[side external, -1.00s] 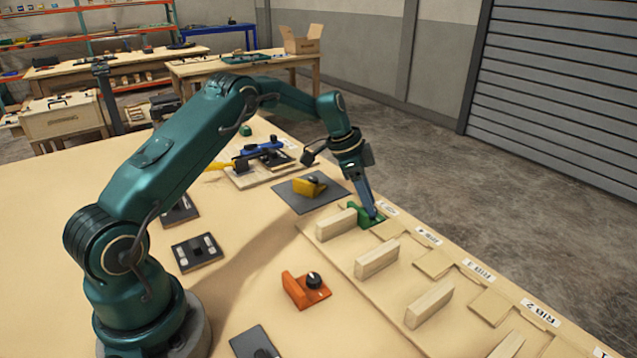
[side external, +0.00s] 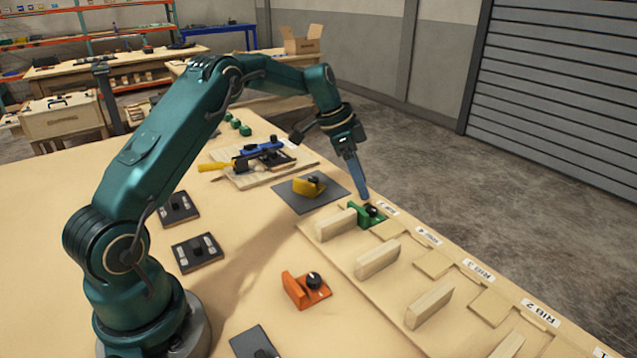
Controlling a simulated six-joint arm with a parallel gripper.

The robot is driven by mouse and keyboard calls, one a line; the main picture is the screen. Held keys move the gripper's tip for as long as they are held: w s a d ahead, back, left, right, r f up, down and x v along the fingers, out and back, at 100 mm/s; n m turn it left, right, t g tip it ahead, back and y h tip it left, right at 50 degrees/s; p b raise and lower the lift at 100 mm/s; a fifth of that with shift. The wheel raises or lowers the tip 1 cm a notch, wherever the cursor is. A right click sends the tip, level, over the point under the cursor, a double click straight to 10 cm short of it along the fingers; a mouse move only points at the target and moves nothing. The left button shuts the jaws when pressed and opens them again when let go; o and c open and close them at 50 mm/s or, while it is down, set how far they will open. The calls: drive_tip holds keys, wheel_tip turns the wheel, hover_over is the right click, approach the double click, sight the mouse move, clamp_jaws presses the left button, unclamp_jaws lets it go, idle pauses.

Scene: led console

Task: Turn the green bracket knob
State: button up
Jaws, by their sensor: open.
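The green bracket (side external: 362,217) sits in the far slot of the wooden fixture board at the right of the table. Its dark knob (side external: 372,211) shows on top, uncovered. My gripper (side external: 363,198) is just above and slightly left of the knob, pointing down, with its blue-grey fingers apart from it as far as I can see. The gripper is open and holds nothing visible. The gap between the fingers is hard to make out from this side.
An orange bracket with a black knob (side external: 308,288) stands left of the fixture board (side external: 338,258). A yellow bracket (side external: 309,187) lies on a dark mat. Wooden blocks (side external: 377,259) stand upright on the board. A blue and yellow clamp tool (side external: 258,155) lies further back.

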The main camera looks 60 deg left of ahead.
sight(372, 209)
drive_tip(key=n, duration=0.1)
drive_tip(key=a+f+n, duration=0.1)
drive_tip(key=n, duration=0.1)
drive_tip(key=shift+s+y, duration=0.15)
drive_tip(key=shift+y, duration=0.25)
drive_tip(key=shift+s+a+f+n+y, duration=0.15)
drive_tip(key=shift+n+y, duration=0.25)
drive_tip(key=shift+n, duration=0.7)
drive_tip(key=n+y, duration=0.1)
drive_tip(key=n, duration=0.1)
drive_tip(key=shift+f+n, duration=0.2)
drive_tip(key=shift+n, duration=0.2)
drive_tip(key=shift+s+n, duration=0.1)
drive_tip(key=shift+n, duration=0.6)
drive_tip(key=shift+d+r+n+y, duration=0.15)
drive_tip(key=shift+d+n+y, duration=0.5)
drive_tip(key=shift+n, duration=0.25)
drive_tip(key=d, duration=0.1)
drive_tip(key=d+r, duration=0.1)
drive_tip(key=d, duration=0.1)
drive_tip(key=shift+t+y, duration=0.25)
drive_tip(key=shift+t, duration=0.15)
drive_tip(key=shift+w+f, duration=0.2)
drive_tip(key=shift+f, duration=0.1)
drive_tip(key=shift+x, duration=2.25)
